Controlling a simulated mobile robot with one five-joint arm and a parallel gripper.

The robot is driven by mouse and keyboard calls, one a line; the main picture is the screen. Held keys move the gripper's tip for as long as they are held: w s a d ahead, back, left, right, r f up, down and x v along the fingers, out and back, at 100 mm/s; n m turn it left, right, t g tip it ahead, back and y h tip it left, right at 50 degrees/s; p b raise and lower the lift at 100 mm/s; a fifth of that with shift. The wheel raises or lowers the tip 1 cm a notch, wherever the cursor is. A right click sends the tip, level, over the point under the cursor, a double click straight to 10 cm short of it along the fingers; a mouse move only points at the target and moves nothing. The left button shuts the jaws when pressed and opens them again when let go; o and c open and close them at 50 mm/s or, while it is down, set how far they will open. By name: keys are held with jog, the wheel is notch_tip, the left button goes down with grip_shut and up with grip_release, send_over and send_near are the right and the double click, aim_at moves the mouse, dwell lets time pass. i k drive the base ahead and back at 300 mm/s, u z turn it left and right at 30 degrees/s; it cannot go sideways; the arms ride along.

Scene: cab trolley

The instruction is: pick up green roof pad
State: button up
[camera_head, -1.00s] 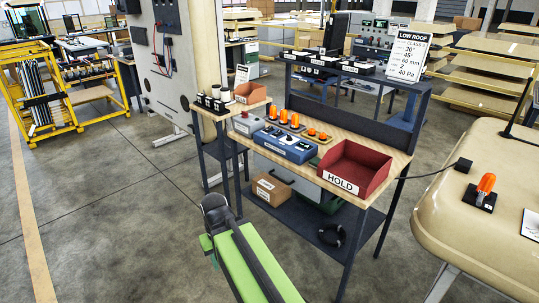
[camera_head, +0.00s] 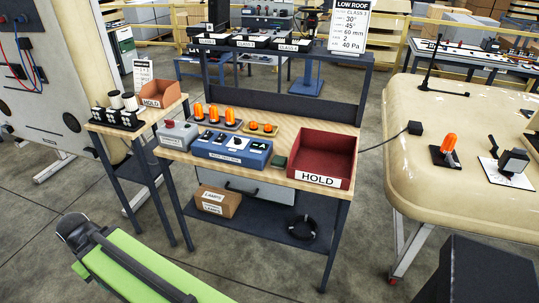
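A small dark green block (camera_head: 279,162) lies on the wooden bench top between the blue test box (camera_head: 232,149) and the red HOLD bin (camera_head: 322,181). It is the only small green piece I can make out, and it is too small to tell for sure that it is the roof pad. The cream cab roof (camera_head: 420,190) at the right carries an orange beacon (camera_head: 449,143) on a dark base and a dark device on a white sheet. My green arm crosses the lower left, in front of the bench and apart from it. My gripper's fingers do not show.
Orange beacons (camera_head: 214,115) stand in trays behind the test box. A brown HOLD bin (camera_head: 170,95) is on the left side table. Class trays (camera_head: 242,42) and a LOW ROOF sign (camera_head: 352,26) are on the upper shelf. A cable runs from the bench to the roof.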

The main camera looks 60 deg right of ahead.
aim_at(280, 163)
jog(key=z, duration=0.55)
jog(key=i, duration=1)
jog(key=z, duration=0.8)
